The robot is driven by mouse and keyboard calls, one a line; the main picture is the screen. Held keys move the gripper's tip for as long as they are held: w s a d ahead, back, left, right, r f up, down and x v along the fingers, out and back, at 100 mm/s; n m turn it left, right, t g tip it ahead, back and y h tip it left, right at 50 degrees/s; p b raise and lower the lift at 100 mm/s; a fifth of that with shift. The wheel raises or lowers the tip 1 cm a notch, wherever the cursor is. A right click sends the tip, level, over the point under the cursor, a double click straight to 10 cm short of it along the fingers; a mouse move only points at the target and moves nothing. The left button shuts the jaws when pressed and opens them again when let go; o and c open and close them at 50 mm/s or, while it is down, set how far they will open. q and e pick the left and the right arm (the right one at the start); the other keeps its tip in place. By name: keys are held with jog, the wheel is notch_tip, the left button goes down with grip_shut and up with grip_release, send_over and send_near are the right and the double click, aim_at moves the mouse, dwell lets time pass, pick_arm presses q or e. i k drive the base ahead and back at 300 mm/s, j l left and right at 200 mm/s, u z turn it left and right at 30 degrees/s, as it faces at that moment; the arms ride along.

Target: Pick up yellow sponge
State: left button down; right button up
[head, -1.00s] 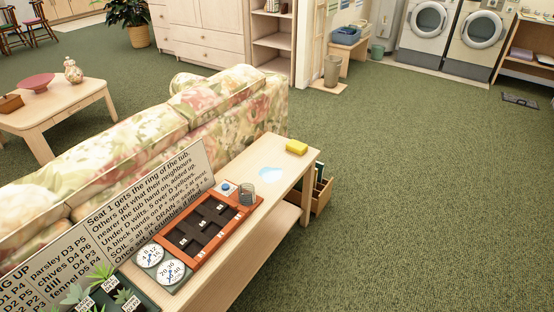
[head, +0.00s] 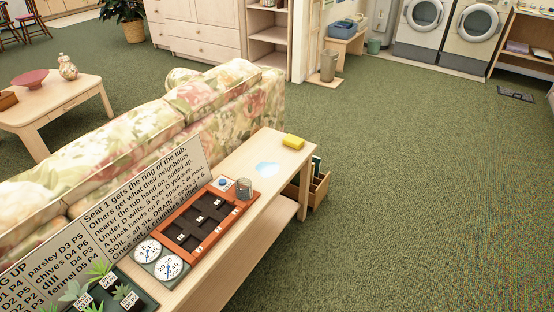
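The yellow sponge (head: 293,141) lies flat near the far end of the long wooden console table (head: 232,160) behind the sofa. Nothing covers the sponge. Neither of my grippers is in view.
An orange-brown tray (head: 170,228) with dark compartments, a grey metal cup (head: 244,189), two dials (head: 158,259), potted plants (head: 100,272) and a text board (head: 150,195) stand on the table. The floral sofa (head: 140,133) runs along its left. Green carpet (head: 420,200) is open to the right.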

aim_at(291, 140)
jog(key=i+l+u, duration=0.1)
jog(key=u, duration=0.4)
jog(key=i+l+u, duration=0.45)
jog(key=l, duration=0.15)
jog(key=i+l, duration=0.15)
jog(key=l, duration=0.2)
jog(key=i+l+u, duration=0.1)
jog(key=l, duration=0.3)
jog(key=i+l, duration=0.25)
jog(key=i+l+u, duration=0.1)
jog(key=l, duration=0.4)
jog(key=i+l, duration=0.2)
jog(key=l, duration=0.2)
jog(key=i+l, duration=0.15)
jog(key=l, duration=0.25)
jog(key=u, duration=0.05)
